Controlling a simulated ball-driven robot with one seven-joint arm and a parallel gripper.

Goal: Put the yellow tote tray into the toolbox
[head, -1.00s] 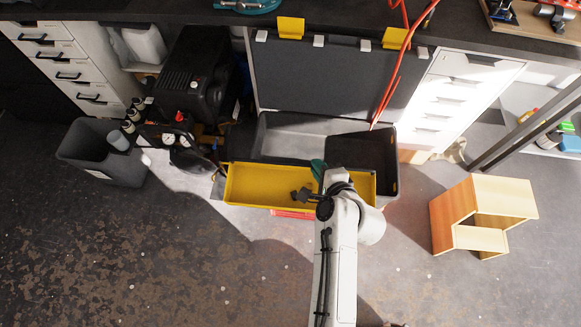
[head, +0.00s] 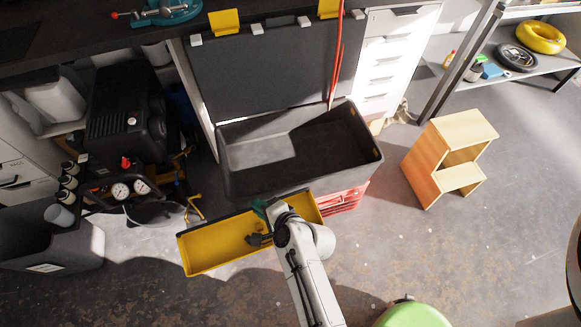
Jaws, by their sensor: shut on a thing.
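The yellow tote tray (head: 215,243) is a long shallow open tray, held in front of the dark box and slanting up to the right. My gripper (head: 263,210) is shut on it near its far long wall, right of its middle; the fingertips are partly hidden by my wrist. The tray looks empty apart from my gripper parts over it. A dark grey open box (head: 232,165), which seems to be the toolbox, stands behind the tray. Its inside looks empty. The tray is outside it, overlapping its front lower edge in the picture.
A red crate (head: 346,200) shows under the box. A workbench with a dark panel (head: 265,80) and a red hose (head: 337,60) is behind. A compressor (head: 125,115) and grey bin (head: 75,245) stand left, a wooden step stool (head: 447,160) right. A green round object (head: 412,315) is at bottom.

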